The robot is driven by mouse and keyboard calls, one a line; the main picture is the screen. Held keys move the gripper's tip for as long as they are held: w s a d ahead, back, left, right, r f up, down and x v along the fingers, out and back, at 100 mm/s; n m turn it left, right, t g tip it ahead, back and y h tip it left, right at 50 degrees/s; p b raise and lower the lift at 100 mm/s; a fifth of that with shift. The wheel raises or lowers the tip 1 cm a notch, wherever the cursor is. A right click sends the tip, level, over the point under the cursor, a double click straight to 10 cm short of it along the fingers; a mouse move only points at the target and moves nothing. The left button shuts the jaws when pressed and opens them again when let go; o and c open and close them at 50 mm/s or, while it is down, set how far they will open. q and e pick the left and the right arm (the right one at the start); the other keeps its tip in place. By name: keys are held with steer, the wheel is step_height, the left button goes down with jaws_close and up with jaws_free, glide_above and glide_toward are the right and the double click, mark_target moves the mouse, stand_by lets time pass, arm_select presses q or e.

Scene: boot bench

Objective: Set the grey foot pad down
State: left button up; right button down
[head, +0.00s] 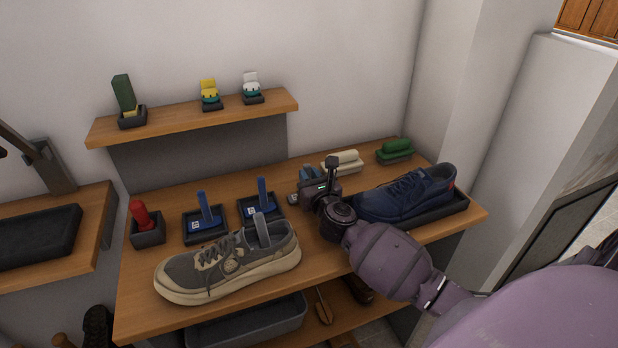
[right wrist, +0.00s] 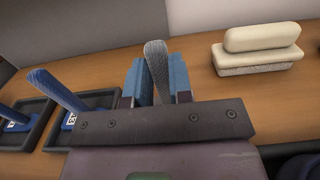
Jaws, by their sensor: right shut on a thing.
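The grey foot pad (right wrist: 157,68) shows in the right wrist view as a narrow, textured grey piece standing between the blue fingers of my right gripper (right wrist: 158,88). The gripper is shut on it. In the head view my right gripper (head: 311,175) is over the bench (head: 205,277), between the right-hand blue-pad tray and the cream brush. The pad is not clear there, and I cannot tell whether it touches the bench. A grey-beige shoe (head: 225,265) stands at the front with a similar grey upright piece (head: 262,229) in its opening. My left gripper is not in view.
Two dark trays hold upright blue pads (head: 207,211) (head: 264,190). A red-handled item (head: 140,214) stands left. A cream brush (head: 343,161) and green brush (head: 395,149) lie behind. A navy shoe (head: 407,195) sits on a dark tray at right. A small shelf (head: 180,116) is above.

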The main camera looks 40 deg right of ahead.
steer(key=shift+f, duration=0.2)
steer(key=c, duration=1)
jaws_free()
steer(key=shift+r, duration=0.2)
steer(key=shift+s, duration=0.2)
steer(key=v, duration=1.1)
steer(key=shift+s+a+p, duration=0.2)
steer(key=shift+s+p, duration=0.1)
steer(key=shift+s+f, duration=0.1)
